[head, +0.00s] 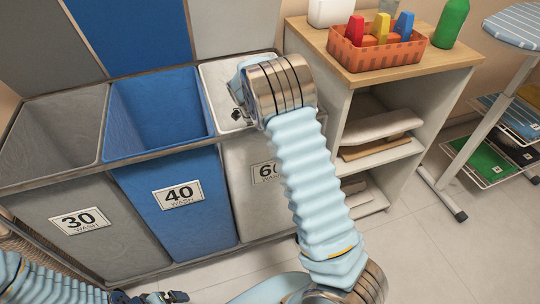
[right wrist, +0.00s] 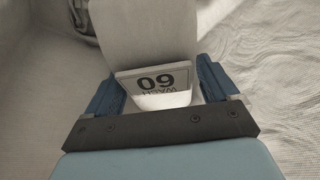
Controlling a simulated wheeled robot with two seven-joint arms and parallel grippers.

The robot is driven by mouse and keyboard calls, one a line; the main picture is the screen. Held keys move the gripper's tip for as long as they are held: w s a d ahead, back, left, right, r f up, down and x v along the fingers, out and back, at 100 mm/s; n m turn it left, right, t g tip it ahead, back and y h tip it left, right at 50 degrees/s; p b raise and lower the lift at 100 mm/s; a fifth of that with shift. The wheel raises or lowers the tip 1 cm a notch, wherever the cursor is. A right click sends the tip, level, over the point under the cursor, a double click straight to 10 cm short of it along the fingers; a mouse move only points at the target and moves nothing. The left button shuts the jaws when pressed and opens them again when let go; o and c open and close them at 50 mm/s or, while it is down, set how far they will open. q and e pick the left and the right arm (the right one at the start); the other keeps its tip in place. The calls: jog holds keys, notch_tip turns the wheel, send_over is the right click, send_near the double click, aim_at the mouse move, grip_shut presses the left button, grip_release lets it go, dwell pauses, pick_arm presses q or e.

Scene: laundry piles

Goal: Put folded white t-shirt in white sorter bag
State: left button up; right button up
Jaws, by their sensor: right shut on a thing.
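The white sorter bag (head: 256,210), marked 60 WASH, is the rightmost of the row of bags in the head view. My right arm reaches over its opening, with the hand pointing down into it. In the right wrist view, my right gripper (right wrist: 160,80) is shut on the folded white t-shirt (right wrist: 142,35), which carries a tag reading 60 WASH. Pale bag fabric surrounds it. In the head view, my wrist hides most of the shirt and fingers. My left gripper (head: 150,297) is low at the bottom edge, apart from the bags; its jaw opening is unclear.
A blue bag (head: 190,210) marked 40 and a grey bag (head: 90,250) marked 30 stand to the left. A wooden-topped shelf (head: 375,72) stands close on the right, with an orange basket (head: 375,52) and a green bottle (head: 450,25). A rack (head: 490,140) is further right.

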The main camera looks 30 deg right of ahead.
jog(key=shift+f, duration=1.75)
jog(key=shift+f, duration=0.1)
jog(key=shift+f+b, duration=0.4)
jog(key=shift+f, duration=0.1)
jog(key=o, duration=1)
jog(key=p+v, duration=0.1)
jog(key=v, duration=1.2)
jog(key=shift+s+d+r, duration=0.1)
jog(key=shift+s+r, duration=0.05)
